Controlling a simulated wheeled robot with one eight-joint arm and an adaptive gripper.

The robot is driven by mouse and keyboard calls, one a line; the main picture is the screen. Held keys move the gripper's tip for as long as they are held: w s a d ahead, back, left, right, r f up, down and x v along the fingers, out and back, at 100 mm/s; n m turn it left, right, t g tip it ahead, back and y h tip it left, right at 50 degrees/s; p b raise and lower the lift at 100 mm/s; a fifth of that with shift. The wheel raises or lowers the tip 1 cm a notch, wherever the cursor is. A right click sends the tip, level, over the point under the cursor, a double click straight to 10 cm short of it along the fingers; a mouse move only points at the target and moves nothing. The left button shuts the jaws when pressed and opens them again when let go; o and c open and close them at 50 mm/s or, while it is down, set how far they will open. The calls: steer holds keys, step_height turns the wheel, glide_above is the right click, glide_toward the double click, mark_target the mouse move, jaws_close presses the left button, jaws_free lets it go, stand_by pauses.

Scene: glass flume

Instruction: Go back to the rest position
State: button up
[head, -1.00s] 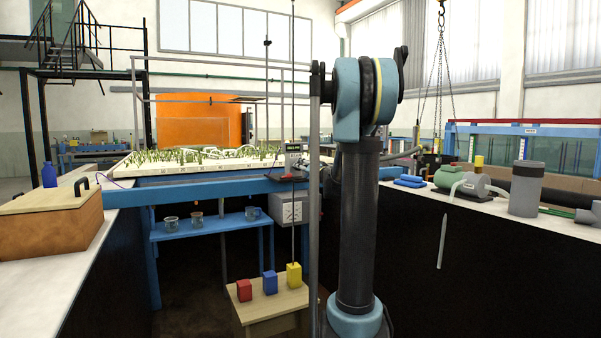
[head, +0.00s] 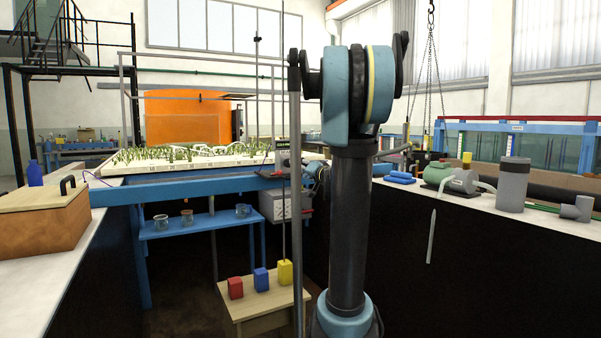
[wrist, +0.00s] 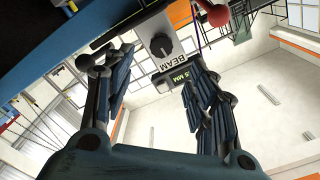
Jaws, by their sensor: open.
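My gripper (wrist: 160,62) is open in the wrist view, its two dark blue jointed fingers spread apart with nothing between the pads. A pale box with a black knob and the word BEAM (wrist: 160,45) shows beyond the fingertips; I cannot tell how far off it is. In the head view my arm stands upright right of centre and hides part of the scene. Only a bit of the gripper end (head: 314,172) seems to show left of the arm, near the small instrument (head: 284,158) on the blue flume rail.
Red (head: 235,288), blue (head: 261,280) and yellow (head: 285,272) blocks stand on a low wooden table (head: 262,322). A wooden box (head: 40,228) sits on the left counter. A pump (head: 455,181) and grey cylinder (head: 513,184) stand on the right counter. Beakers rest on a blue shelf (head: 205,226).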

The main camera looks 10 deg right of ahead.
steer(key=s+a+f+n+g, duration=0.25)
steer(key=s+a+f, duration=0.2)
steer(key=s, duration=0.25)
steer(key=s+a+f+n+g+y, duration=0.1)
steer(key=s+a+f+g, duration=0.3)
steer(key=s, duration=0.4)
steer(key=s+a+f+n+g, duration=0.2)
steer(key=s+a+f, duration=0.2)
steer(key=s+f, duration=0.25)
steer(key=s+d+f+g+h, duration=0.3)
steer(key=s+f, duration=0.5)
steer(key=s, duration=0.4)
steer(key=s+d+f+g+h, duration=0.3)
steer(key=s+d+f, duration=0.3)
steer(key=s, duration=0.6)
step_height(320, 180, down, 2)
steer(key=shift+h, duration=0.3)
steer(key=shift+w+m+g, duration=0.1)
steer(key=shift+m+g, duration=0.15)
steer(key=shift+w+f, duration=0.2)
steer(key=shift+w, duration=0.15)
